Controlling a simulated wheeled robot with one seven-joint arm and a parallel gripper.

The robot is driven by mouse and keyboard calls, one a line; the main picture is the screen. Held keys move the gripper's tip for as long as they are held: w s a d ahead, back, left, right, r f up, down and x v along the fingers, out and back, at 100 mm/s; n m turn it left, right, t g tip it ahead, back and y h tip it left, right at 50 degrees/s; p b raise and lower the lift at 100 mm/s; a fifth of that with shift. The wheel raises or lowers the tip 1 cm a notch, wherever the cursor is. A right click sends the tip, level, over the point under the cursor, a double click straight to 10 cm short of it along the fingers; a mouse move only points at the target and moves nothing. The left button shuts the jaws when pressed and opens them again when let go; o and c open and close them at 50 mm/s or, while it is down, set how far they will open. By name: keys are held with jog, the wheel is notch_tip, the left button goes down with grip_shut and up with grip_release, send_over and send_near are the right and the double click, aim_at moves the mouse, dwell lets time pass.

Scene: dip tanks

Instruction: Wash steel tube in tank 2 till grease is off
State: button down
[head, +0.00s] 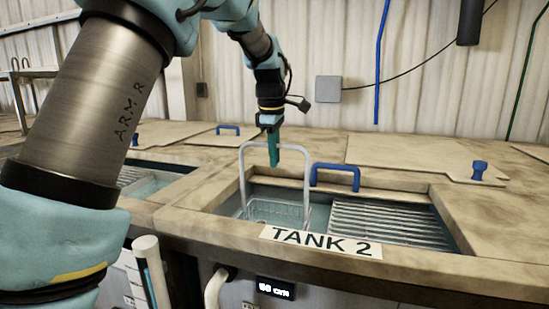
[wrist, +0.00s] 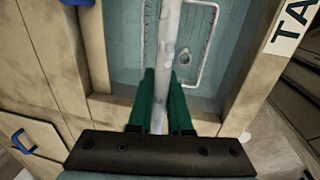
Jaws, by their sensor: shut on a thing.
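My gripper (head: 273,160) is above the left part of tank 2 (head: 440,188), pointing down. Its green fingers (wrist: 161,105) are shut on the tall pale handle (head: 242,180) of a wire basket (head: 275,211). In the wrist view the handle bar (wrist: 163,112) runs between the fingers, with the basket rim (wrist: 204,88) below. The basket is low in the tank, at the bluish liquid (wrist: 125,55); how deep it sits is unclear. I cannot make out the steel tube clearly or any grease on it; the handle covers part of the basket's inside.
A slatted rack (head: 380,220) fills the right part of tank 2. A blue handle (head: 335,176) stands at the tank's back edge. Another tank (head: 150,185) is to the left. Flat lids (head: 425,155) cover the counter behind. A small display (head: 275,288) is on the front, hard to read.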

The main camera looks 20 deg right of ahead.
notch_tip(320, 180, up, 9)
jog(key=p, duration=0.6)
jog(key=shift+p, duration=0.35)
notch_tip(320, 180, up, 8)
jog(key=shift+f, duration=0.25)
